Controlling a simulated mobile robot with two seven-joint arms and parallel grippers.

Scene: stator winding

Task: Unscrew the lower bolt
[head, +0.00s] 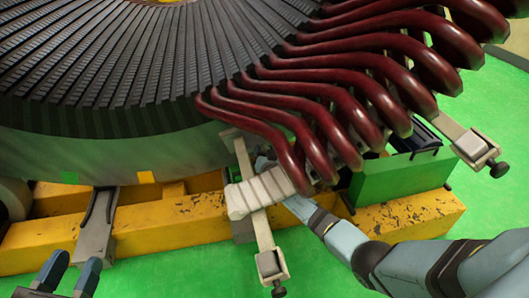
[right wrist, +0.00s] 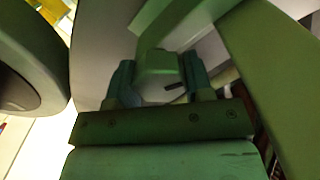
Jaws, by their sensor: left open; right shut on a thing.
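My right gripper (right wrist: 159,82) is shut on a rounded grey-green piece (right wrist: 160,65) in the right wrist view. The piece looks like a bolt head or block, but I cannot tell for certain that it is the lower bolt. In the head view my right arm reaches under the red coils, and its gripper is mostly hidden behind a ribbed white block (head: 262,193). A clamp bar (head: 262,232) crosses that block, with a dark-knobbed bolt (head: 278,290) at its near end. My left gripper (head: 70,277) is open and empty at the bottom left.
The large stator (head: 150,60) fills the upper left, with dark red coils (head: 330,100) fanned out at the right. A chipped yellow beam (head: 420,213) and a green block (head: 400,178) lie below. Another bolted clamp (head: 470,146) stands out at the right. Green floor (head: 180,278) is clear.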

